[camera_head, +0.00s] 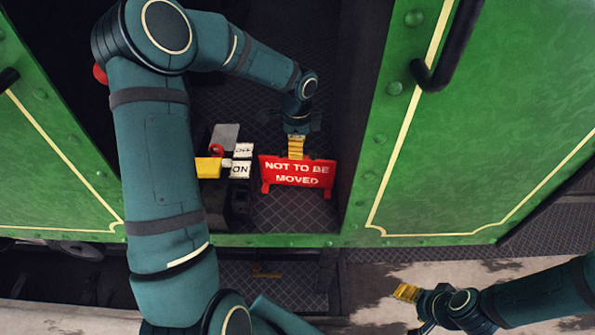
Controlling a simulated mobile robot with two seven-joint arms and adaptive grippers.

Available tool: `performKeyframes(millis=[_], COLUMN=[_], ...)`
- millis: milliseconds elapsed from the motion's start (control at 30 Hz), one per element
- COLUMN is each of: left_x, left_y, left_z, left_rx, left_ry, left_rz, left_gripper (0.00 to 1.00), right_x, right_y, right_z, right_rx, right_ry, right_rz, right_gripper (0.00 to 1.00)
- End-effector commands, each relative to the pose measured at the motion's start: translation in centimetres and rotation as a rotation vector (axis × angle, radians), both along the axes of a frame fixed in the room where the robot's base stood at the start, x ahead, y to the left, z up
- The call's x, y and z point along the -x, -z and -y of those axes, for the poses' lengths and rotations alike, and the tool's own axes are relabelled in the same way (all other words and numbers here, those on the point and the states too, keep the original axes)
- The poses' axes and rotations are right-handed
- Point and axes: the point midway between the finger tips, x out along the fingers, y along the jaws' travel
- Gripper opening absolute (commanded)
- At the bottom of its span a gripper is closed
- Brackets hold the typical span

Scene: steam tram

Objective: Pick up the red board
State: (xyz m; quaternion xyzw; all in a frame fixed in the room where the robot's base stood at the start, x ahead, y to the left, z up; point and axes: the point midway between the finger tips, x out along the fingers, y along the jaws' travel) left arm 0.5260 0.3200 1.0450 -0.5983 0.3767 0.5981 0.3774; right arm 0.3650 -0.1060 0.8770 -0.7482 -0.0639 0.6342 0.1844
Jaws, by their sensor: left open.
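The red board (298,172) reads "NOT TO BE MOVED" in white letters. It stands upright on small feet on the dark chequered floor inside the tram's doorway. My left gripper (296,150) has its yellow fingers at the board's top edge, around its middle. The fingers are open, and their tips are partly hidden at the board, so I cannot tell whether they touch it. My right gripper (407,293) is low at the right, outside the tram, well away from the board. Its yellow fingers show from the side and their opening is unclear.
Left of the board stands a dark box (216,205) with white ON and OFF labels, a yellow part and a red ring. Green tram panels (480,120) frame the doorway on both sides. A black handrail (447,55) is at the upper right. Floor behind the board is partly clear.

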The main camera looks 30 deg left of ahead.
Motion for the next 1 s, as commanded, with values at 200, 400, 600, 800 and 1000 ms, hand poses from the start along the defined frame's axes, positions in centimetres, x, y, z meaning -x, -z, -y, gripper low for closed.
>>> performKeyframes(millis=[200,400,600,800,1000], left_x=[0.3,0.3,0.3,0.3,0.3], left_y=[2.5,4.9,5.0,5.0,5.0], left_z=[0.0,0.1,0.0,0.0,0.0], left_rx=[0.002,0.001,0.000,0.000,0.000], left_ry=[-0.001,0.000,0.000,0.000,0.000], left_rz=[-0.005,-0.002,0.000,-0.001,-0.001], left_gripper=[0.44,0.44,0.44,0.00,0.00], right_x=[0.0,0.0,0.0,0.0,0.0], right_y=[0.1,0.2,0.2,0.2,0.2], right_z=[0.0,0.0,0.0,0.0,0.0], right_rx=[0.000,0.000,0.000,0.000,0.000], right_ry=[0.000,0.000,0.000,0.000,0.000], right_rz=[0.000,0.000,0.000,0.000,0.000], right_gripper=[0.59,0.59,0.59,0.59,0.59])
